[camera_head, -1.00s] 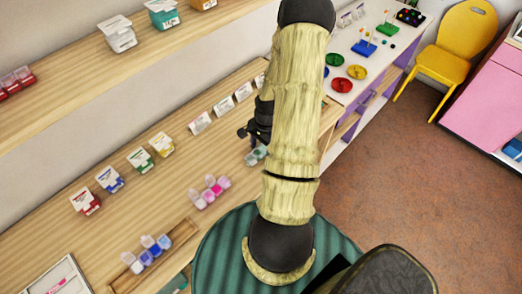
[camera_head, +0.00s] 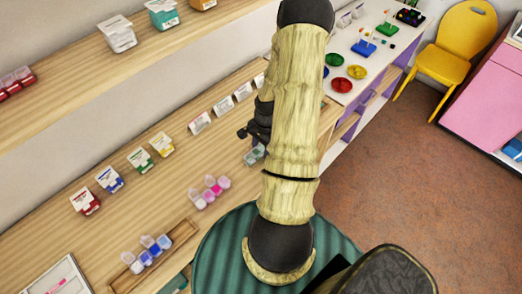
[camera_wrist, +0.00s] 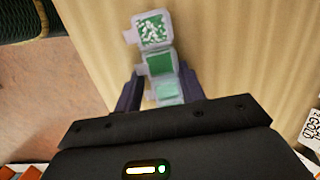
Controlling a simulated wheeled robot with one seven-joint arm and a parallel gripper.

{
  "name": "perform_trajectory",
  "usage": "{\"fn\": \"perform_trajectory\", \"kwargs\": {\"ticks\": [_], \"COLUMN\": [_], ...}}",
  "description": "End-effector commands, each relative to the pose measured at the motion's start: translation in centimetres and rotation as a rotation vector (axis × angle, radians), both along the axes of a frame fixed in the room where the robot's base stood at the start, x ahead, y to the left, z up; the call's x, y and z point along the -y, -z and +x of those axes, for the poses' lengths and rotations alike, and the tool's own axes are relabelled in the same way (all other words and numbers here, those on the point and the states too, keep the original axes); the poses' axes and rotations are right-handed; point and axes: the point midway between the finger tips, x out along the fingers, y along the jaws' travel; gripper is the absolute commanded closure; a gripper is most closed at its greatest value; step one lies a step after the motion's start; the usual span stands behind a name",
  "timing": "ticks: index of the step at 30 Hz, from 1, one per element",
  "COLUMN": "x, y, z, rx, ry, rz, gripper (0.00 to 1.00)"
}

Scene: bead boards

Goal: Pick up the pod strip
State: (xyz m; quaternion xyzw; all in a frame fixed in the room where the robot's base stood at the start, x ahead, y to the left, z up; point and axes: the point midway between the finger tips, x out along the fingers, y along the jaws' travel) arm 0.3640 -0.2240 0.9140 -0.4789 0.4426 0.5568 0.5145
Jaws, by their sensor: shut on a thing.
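The pod strip (camera_wrist: 160,64) is a row of clear square pods with green contents, seen in the wrist view between my two fingers. My gripper (camera_wrist: 160,88) is shut on it, with one dark finger on each side. In the head view the green pod strip (camera_head: 253,155) shows partly below my gripper (camera_head: 252,132), and my arm hides the rest. I cannot tell how far it is above the wooden shelf.
A pink pod strip (camera_head: 209,192) lies on the wooden shelf, and a blue one (camera_head: 147,251) lies in a wooden tray (camera_head: 181,234). Several labelled packs stand along the wall, including a red one (camera_head: 86,201). A white table (camera_head: 387,62) with coloured dishes stands beyond my arm.

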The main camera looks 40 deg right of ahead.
Motion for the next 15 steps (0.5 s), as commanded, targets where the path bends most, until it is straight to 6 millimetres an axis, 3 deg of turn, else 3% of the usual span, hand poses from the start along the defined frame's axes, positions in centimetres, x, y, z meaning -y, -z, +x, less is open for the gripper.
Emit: {"fn": "perform_trajectory", "kwargs": {"ticks": [8, 15], "x": [0.1, 0.1], "y": [-1.5, -5.2], "z": [0.0, 0.1], "rx": [0.002, 0.004], "ry": [0.000, 0.001], "rz": [-0.003, -0.005], "gripper": [0.78, 0.78]}}
